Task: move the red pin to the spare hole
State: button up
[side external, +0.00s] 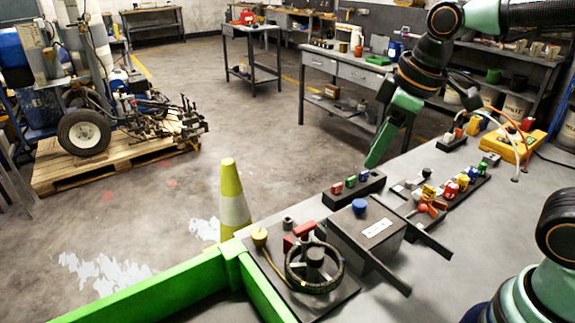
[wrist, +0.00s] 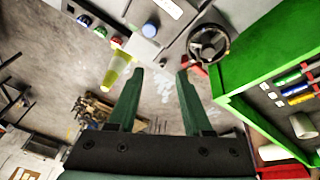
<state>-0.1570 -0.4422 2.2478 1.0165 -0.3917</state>
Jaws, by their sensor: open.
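A small red pin (side external: 337,187) stands at the left end of a black block (side external: 345,200), beside a green pin (side external: 350,181) and a blue pin (side external: 364,176). The same red pin (wrist: 117,42) shows at the upper left of the wrist view. A second row of coloured pieces, including another red one (side external: 450,188), stands farther right. I cannot make out the spare hole. My gripper (side external: 371,165) hangs above and behind the black block, apart from the pins. In the wrist view its fingers (wrist: 160,72) are spread with nothing between them.
A grey box with a blue knob (side external: 359,206) and a black handwheel (side external: 313,267) stand in front of the pin block. A green frame (side external: 150,294) edges the near left. A yellow-and-white cone (side external: 232,205) stands to the left. Cables run to a yellow case (side external: 515,143).

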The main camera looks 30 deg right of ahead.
aim_at(305, 226)
jog(key=w+a+f+n+g, duration=0.2)
jog(key=a+n, duration=0.4)
jog(key=w+a+f+n+g, duration=0.1)
jog(key=w+a+n+g, duration=0.1)
jog(key=a+n, duration=0.4)
jog(key=shift+h, duration=0.3)
jog(key=shift+s+d+f, duration=0.1)
jog(key=shift+f, duration=2.5)
jog(key=shift+s+f, duration=0.1)
jog(key=shift+f, duration=2.45)
grip_shut()
